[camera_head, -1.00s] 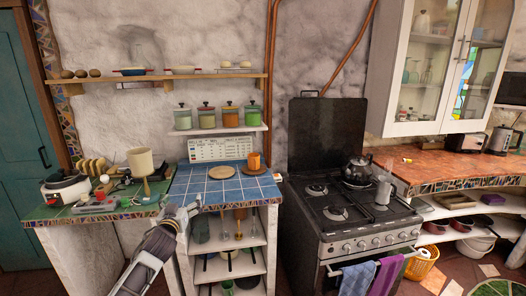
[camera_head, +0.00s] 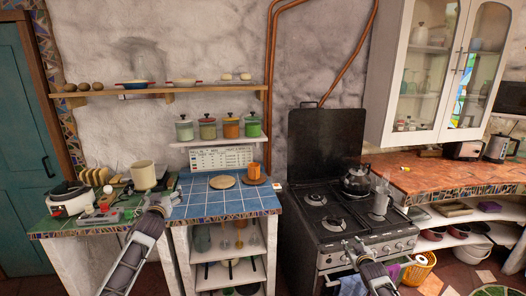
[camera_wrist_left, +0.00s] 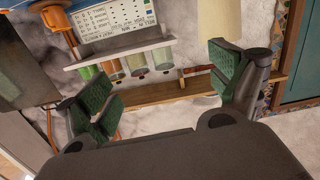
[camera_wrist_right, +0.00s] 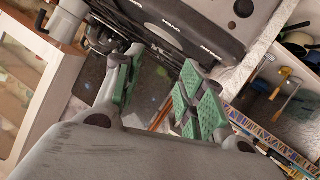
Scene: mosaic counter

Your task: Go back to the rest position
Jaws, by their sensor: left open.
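My left gripper (camera_head: 167,200) is in front of the left edge of the blue tiled counter in the head view. In the left wrist view (camera_wrist_left: 165,78) its green-padded fingers are spread apart with nothing between them. My right gripper (camera_head: 355,247) is in front of the stove's front in the head view. In the right wrist view (camera_wrist_right: 160,82) its two green-padded fingers stand apart, and nothing shows held between them.
The stove (camera_head: 345,232) with a kettle (camera_head: 357,180) stands right of the blue counter (camera_head: 230,203). A cream cup-shaped thing (camera_head: 143,175) stands on the green counter near my left gripper. A towel (camera_head: 352,286) hangs at the stove front.

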